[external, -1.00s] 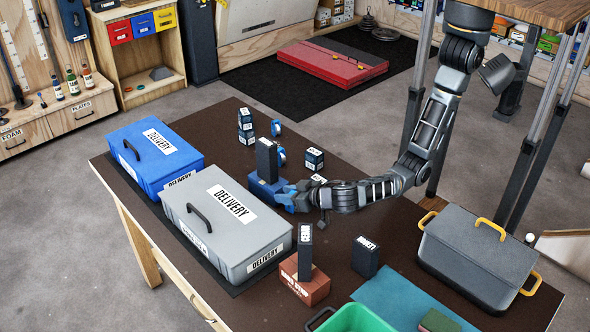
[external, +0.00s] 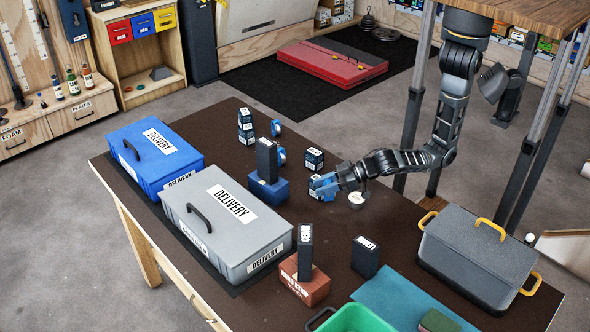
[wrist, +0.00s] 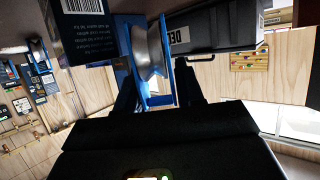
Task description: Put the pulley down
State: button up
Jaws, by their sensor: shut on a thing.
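My gripper (external: 328,186) is shut on a blue pulley (external: 320,188) to the right of the blue block, low over the brown table (external: 215,300). In the wrist view the pulley (wrist: 150,48) shows a silver grooved wheel between blue side plates, between my fingers (wrist: 156,98). I cannot tell whether it touches the table. Another blue, wheel-like item (external: 281,157) stands farther back. A blue block (external: 270,192) with a black box (external: 266,158) on top stands left of my gripper.
Small dark boxes (external: 314,158) stand just behind my gripper. A pale round item (external: 356,199) lies beside my wrist. Blue (external: 150,165) and grey (external: 215,235) delivery cases fill the left side. A lidded grey bin (external: 475,255) stands right. Brown table is bare in front of my gripper.

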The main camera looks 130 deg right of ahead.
jog(key=s+d+r+n+t+y+p, duration=0.25)
jog(key=s+r+p, duration=0.5)
jog(key=s, duration=0.85)
jog(key=b, duration=0.3)
send_over(353, 198)
jog(key=shift+n+g+y, duration=0.35)
jog(key=shift+y, duration=0.1)
notch_tip(353, 198, down, 5)
jog(key=shift+w+r, duration=0.1)
jog(key=shift+f, duration=2.05)
jog(key=o, duration=1.1)
jog(key=shift+f, duration=0.1)
jog(key=b+v, duration=0.1)
jog(key=v, duration=1.1)
jog(key=shift+b, duration=0.35)
